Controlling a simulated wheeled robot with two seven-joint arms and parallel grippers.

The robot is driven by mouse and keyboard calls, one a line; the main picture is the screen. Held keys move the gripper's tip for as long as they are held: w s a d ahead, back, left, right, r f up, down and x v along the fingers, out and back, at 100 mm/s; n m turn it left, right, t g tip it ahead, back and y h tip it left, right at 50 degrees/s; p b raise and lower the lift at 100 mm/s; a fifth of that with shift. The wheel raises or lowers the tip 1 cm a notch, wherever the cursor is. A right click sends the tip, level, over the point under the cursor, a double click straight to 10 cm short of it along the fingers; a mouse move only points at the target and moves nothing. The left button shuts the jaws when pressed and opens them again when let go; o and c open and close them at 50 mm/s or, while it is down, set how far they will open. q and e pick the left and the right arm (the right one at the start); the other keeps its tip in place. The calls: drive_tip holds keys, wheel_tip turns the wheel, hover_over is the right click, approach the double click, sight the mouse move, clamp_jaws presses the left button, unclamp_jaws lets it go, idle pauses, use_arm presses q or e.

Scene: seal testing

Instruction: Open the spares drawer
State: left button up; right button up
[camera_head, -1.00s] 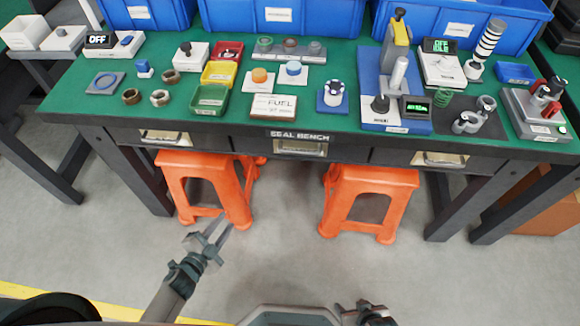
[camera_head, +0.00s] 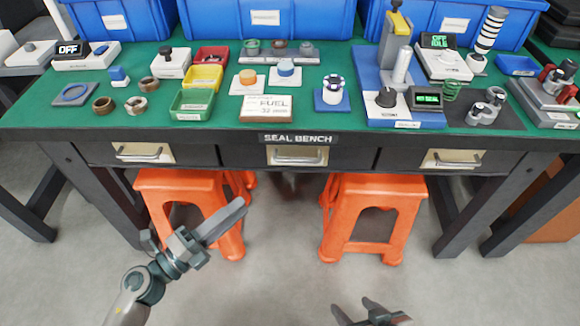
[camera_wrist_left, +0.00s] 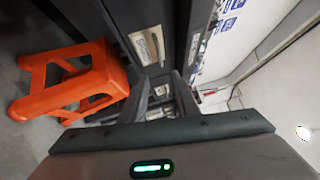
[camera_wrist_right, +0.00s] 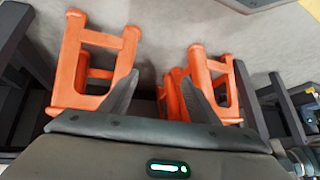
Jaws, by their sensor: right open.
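Three dark drawers sit under the bench top, each with a pale label plate and a metal bar handle: left drawer (camera_head: 145,153), middle drawer (camera_head: 297,156), right drawer (camera_head: 452,159). All three look closed. I cannot read which is the spares drawer. My left gripper (camera_head: 228,218) is part open and empty, below and in front of the bench, between the left and middle drawers. In the left wrist view its fingers (camera_wrist_left: 162,82) point toward the drawer fronts, with a plate (camera_wrist_left: 148,45) visible. My right gripper (camera_head: 370,306) is open and empty, low near the bottom edge.
Two orange stools (camera_head: 200,200) (camera_head: 372,215) stand under the bench, close beyond my grippers. The green bench top (camera_head: 345,133) carries trays, fittings and instruments, with blue bins (camera_head: 268,20) behind. The floor in front is clear.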

use_arm(q)
wheel_tip(320, 180, up, 2)
drive_tip(key=p, duration=0.2)
hover_over(291, 166)
drive_tip(key=s, duration=0.5)
drive_tip(key=shift+r, duration=0.1)
use_arm(e)
drive_tip(key=d, duration=0.1)
drive_tip(key=s+g, duration=0.1)
drive_tip(key=d+h, duration=0.1)
drive_tip(key=shift+s+d+f+g, duration=0.25)
drive_tip(key=shift+d+f+g, duration=0.05)
drive_tip(key=shift+f, duration=0.05)
use_arm(q)
clamp_jaws()
